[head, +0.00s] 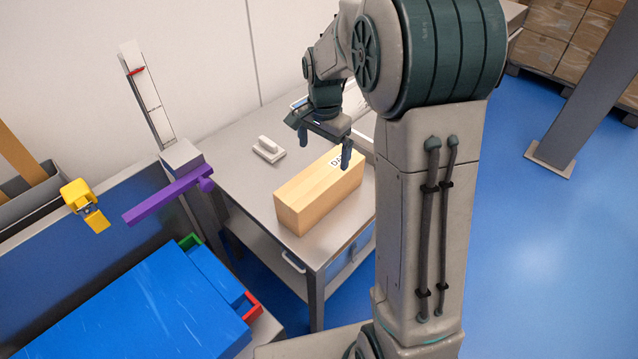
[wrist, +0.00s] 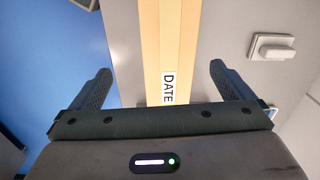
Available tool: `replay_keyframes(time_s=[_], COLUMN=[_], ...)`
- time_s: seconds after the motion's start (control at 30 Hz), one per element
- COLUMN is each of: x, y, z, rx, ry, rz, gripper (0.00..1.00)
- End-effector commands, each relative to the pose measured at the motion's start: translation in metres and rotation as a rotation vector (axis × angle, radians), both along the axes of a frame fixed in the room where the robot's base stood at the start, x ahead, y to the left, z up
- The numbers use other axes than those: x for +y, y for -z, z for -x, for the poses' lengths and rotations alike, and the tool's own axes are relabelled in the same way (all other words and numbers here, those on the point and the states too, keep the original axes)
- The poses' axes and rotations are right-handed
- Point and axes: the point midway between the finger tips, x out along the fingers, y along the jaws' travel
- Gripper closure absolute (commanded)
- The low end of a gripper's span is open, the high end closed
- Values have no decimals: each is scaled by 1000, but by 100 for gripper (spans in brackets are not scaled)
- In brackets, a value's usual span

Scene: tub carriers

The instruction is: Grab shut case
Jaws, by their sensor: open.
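The shut case is a long, light-wood box (head: 308,198) lying on the grey metal table in the head view, with a "DATE" label on its top toward the far end. In the wrist view the box (wrist: 168,40) runs up the middle, between the two fingers. My gripper (head: 323,150) is open above the far end of the box, with one finger on each side of its width as seen from the wrist (wrist: 160,85). Whether the fingertips reach below the box top, I cannot tell. No contact shows.
A white handled block (head: 268,149) lies on the table (head: 232,160) left of the box; it also shows in the wrist view (wrist: 272,46). Blue floor (head: 540,240) is free at the right.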

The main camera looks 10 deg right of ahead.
Motion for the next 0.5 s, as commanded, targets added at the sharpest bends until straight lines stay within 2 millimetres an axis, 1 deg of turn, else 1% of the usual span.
replay_keyframes(time_s=[0.03, 0.1, 0.17, 0.27, 0.5], x=[0, 1, 1, 1, 0], y=[8, 14, 18, 31, 77], z=[-7, -12, -15, -16, -16], rx=[9, 15, 19, 23, 24], ry=[24, 52, 66, 75, 74], rz=[0, -1, -1, 0, 0], gripper=[0, 0, 0, 0, 0])
